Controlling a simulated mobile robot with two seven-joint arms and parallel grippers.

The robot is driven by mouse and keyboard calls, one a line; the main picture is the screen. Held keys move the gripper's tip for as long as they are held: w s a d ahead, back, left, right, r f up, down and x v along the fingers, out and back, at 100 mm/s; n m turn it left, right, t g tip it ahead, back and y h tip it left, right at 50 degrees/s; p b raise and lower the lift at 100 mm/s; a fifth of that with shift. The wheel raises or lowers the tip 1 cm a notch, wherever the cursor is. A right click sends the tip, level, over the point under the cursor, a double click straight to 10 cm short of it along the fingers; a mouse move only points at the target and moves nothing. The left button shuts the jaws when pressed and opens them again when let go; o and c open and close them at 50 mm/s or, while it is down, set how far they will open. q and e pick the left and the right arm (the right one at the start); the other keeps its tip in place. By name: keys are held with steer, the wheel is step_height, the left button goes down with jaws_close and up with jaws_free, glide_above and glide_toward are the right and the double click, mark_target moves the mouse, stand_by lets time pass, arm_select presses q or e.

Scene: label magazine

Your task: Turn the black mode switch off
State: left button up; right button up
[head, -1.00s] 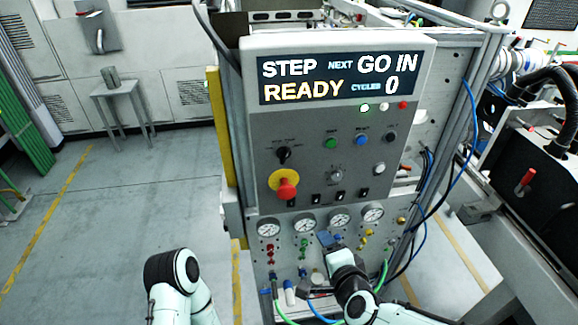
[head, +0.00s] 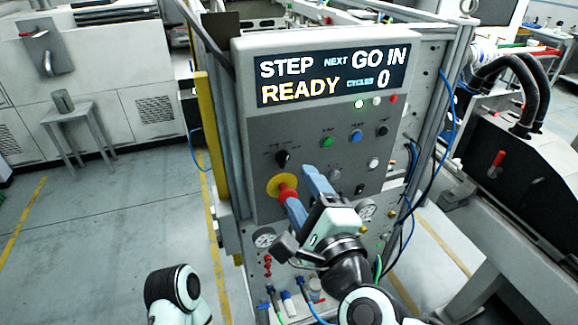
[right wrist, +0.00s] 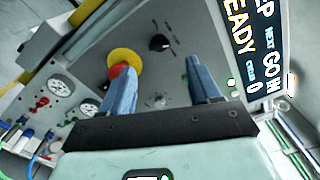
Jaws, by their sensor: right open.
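The black mode switch (head: 282,158) is a small rotary knob on the grey control panel (head: 340,120), above the red emergency stop button on its yellow disc. Its label is too small to read. In the right wrist view the switch (right wrist: 159,42) shows beyond the fingertips, between the two finger lines. My right gripper (head: 296,182) is open and empty, its blue fingers spread in front of the panel, below the switch and apart from it. The gripper also shows in the right wrist view (right wrist: 160,66). My left gripper is out of view; only part of that arm shows.
The red emergency stop (head: 286,190) is close to my right fingers in the picture. A green button (head: 327,142), a blue button (head: 356,136) and a black one (head: 383,131) sit right of the switch. The display (head: 333,78) reads STEP, READY, GO IN. Gauges (head: 265,238) lie below.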

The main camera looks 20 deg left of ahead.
mark_target(286, 162)
steer(key=x, duration=0.7)
steer(key=shift+w+a+p, duration=0.25)
steer(key=shift+p, duration=0.05)
steer(key=c, duration=1)
